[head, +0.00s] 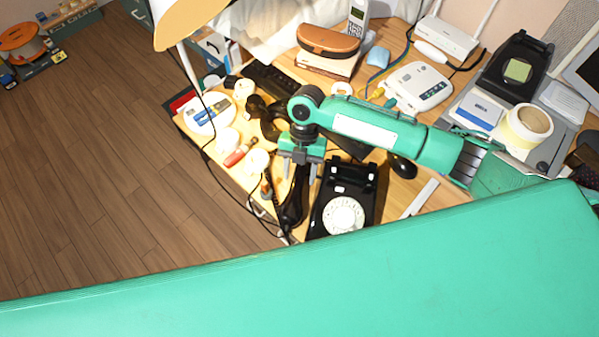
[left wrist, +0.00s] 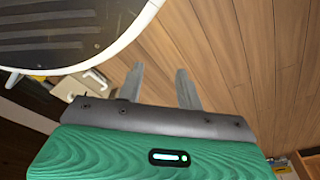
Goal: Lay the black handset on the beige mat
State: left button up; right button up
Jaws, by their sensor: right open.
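A black dial phone (head: 345,208) with a white dial stands at the front of the wooden desk. The black handset (head: 291,208) lies lengthwise on the desk just left of the phone. My right gripper (head: 298,178) points down over the handset's far end with its fingers apart. I cannot tell whether the fingers touch the handset. My left gripper (left wrist: 160,70) shows in the left wrist view, open and empty above a wood floor. I cannot make out the beige mat; my green body covers the lower part of the head view.
Several small items and cords crowd the desk left of my right gripper, with a red-handled tool (head: 236,157) among them. A black mouse (head: 402,166) lies right of the phone. A white base unit (head: 418,86) and a tape roll (head: 529,125) stand farther back.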

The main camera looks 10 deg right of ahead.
jog(key=v, duration=1)
jog(key=shift+f, duration=0.1)
pick_arm(q)
jog(key=shift+w+d+r, duration=0.15)
jog(key=shift+w+r, duration=0.45)
jog(key=shift+w, duration=0.05)
pick_arm(e)
jog(key=shift+v, duration=0.75)
pick_arm(q)
jog(key=shift+s, duration=0.15)
